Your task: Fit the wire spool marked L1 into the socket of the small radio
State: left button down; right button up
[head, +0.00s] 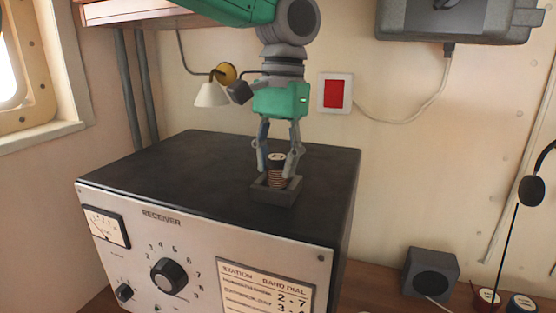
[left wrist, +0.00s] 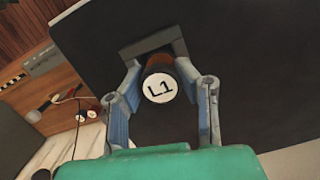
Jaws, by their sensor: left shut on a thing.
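The wire spool (head: 278,180) has copper-coloured windings and a dark top with a pale disc. In the left wrist view the disc on the spool (left wrist: 159,88) reads L1. My left gripper (head: 275,168) points down and is shut on the spool, one finger on each side. The spool stands upright at a square dark holder (head: 273,195) on top of the receiver; its lower end is hidden by the holder's front wall, so I cannot tell if it rests on the bottom. I cannot make out a small radio with a socket for certain. My right gripper is out of view.
The large receiver (head: 165,235) has a dark, mostly bare top. A wall lamp (head: 211,94) hangs behind.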

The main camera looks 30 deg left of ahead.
pick_arm(q)
jog(key=shift+f, duration=0.1)
dwell(0.7)
jog(key=c, duration=1.1)
grip_release()
jog(key=r, duration=0.4)
jog(key=w+r, duration=0.1)
jog(key=r, duration=0.3)
jog(key=w+r, duration=0.1)
jog(key=r, duration=0.2)
jog(key=shift+r, duration=0.4)
jog(key=shift+s+f, duration=0.1)
